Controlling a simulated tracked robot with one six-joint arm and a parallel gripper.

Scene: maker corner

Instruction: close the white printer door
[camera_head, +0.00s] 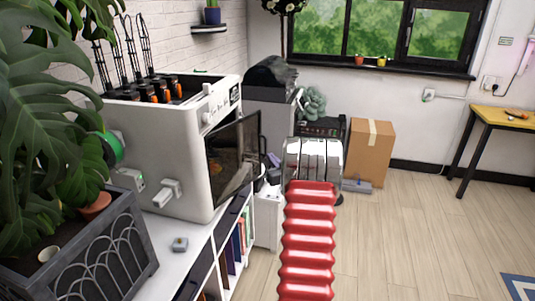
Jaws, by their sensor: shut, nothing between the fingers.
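The white printer (160,155) stands on a white shelf unit at the left. Its door (247,140) is a dark-framed, see-through panel on the printer's right-hand side. The door stands open, and its far edge sticks out past the printer's body toward my arm. My gripper (313,152) is at the far end of my red ribbed arm, to the right of the door and apart from it in the picture. It appears shut and empty, though its fingertips are hard to make out. How far it is from the door in depth is unclear.
A leafy plant in a grey planter (75,250) fills the left. A small grey object (180,244) lies on the white shelf unit (205,258), which has books below. A cardboard box (369,152) stands behind my gripper. The wooden floor to the right is mostly clear.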

